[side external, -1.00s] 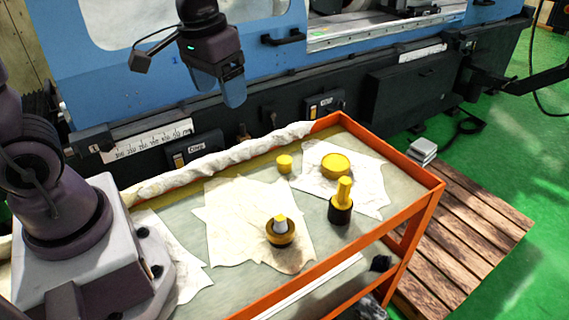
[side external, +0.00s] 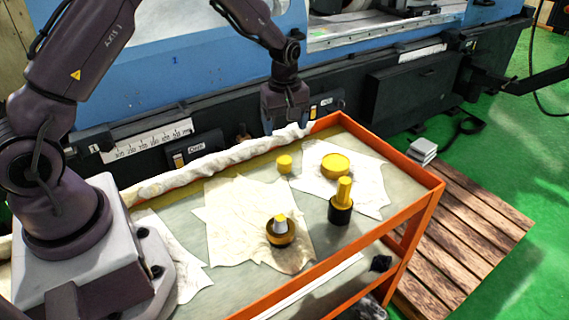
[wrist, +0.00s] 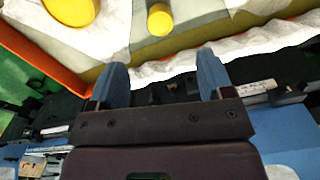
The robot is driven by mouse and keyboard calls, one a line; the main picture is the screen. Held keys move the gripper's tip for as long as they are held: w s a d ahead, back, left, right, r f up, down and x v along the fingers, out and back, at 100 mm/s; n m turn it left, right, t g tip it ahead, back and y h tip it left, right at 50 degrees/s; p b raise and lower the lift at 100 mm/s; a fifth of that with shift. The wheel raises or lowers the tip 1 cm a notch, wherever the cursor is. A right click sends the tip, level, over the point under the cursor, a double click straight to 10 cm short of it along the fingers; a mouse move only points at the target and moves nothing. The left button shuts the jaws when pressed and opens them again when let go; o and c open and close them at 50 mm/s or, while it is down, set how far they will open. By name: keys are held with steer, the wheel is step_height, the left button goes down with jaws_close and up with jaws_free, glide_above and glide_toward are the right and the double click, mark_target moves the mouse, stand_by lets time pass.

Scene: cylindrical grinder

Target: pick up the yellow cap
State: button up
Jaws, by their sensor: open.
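A small yellow cylinder, which looks like the yellow cap (side external: 284,163), stands on the grey cart top between two white cloths. It also shows at the top of the wrist view (wrist: 159,20). My gripper (side external: 287,126) hangs above the back edge of the cart, behind and above the cap. In the wrist view my gripper (wrist: 161,62) has its two blue fingers spread wide with nothing between them. The cap is beyond the fingertips, roughly in line with the gap, and is not touched.
A wider yellow round piece (side external: 335,165) lies on the right cloth. A black and yellow stepped part (side external: 341,205) and a yellow bowl-like part with a white centre (side external: 280,230) stand nearer. A rolled white cloth (side external: 215,165) lines the cart's back edge. The blue grinder (side external: 180,60) stands behind.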

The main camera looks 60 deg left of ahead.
mark_target(285, 160)
step_height(285, 160, down, 11)
steer(key=shift+w+a+f, duration=0.1)
steer(key=shift+f, duration=0.1)
stand_by(0.3)
steer(key=c, duration=1)
